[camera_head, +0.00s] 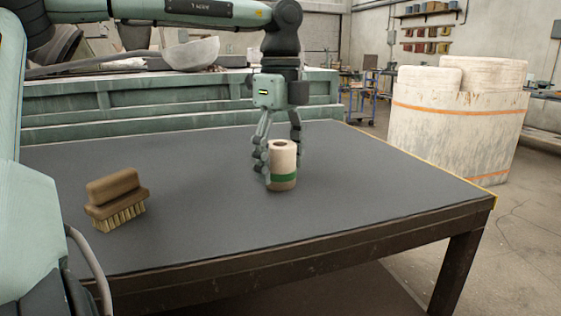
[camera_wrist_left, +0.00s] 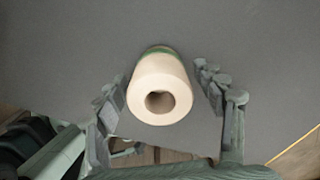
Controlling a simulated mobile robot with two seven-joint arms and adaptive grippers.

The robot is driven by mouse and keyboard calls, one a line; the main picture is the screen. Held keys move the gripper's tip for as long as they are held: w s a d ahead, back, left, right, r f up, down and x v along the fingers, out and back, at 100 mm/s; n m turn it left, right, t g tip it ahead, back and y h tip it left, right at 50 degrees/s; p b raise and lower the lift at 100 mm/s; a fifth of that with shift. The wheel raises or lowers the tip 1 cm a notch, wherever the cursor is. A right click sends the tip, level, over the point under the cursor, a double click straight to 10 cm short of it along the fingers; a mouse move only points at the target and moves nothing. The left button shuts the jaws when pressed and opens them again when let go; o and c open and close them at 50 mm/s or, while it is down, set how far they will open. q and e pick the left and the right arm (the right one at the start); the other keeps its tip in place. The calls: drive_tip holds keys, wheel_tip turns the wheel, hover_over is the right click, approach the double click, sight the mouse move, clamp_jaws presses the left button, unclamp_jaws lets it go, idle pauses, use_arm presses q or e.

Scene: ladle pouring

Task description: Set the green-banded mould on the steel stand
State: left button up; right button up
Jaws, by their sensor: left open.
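The green-banded mould (camera_head: 284,161) is a cream cylinder with a hole in its top and a green band near its base. It stands upright on the dark grey table (camera_head: 385,190). My left gripper (camera_head: 281,166) points down with its fingers open on either side of the mould. In the left wrist view the mould (camera_wrist_left: 158,80) lies between the spread fingers (camera_wrist_left: 162,86), with a gap on the right; contact on the left is unclear. No steel stand is visible in either view. My right gripper is not in view.
A wooden brush (camera_head: 114,192) with bristles down lies at the left of the table. The table's right part is clear up to its yellow-marked edge. A green bench (camera_head: 130,100) runs behind the table.

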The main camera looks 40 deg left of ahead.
use_arm(q)
drive_tip(key=shift+r, duration=0.1)
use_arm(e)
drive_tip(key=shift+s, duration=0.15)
use_arm(q)
drive_tip(key=shift+r, duration=0.3)
wheel_tip(320, 180, up, 12)
drive_tip(key=shift+f+p, duration=0.2)
drive_tip(key=shift+p, duration=0.1)
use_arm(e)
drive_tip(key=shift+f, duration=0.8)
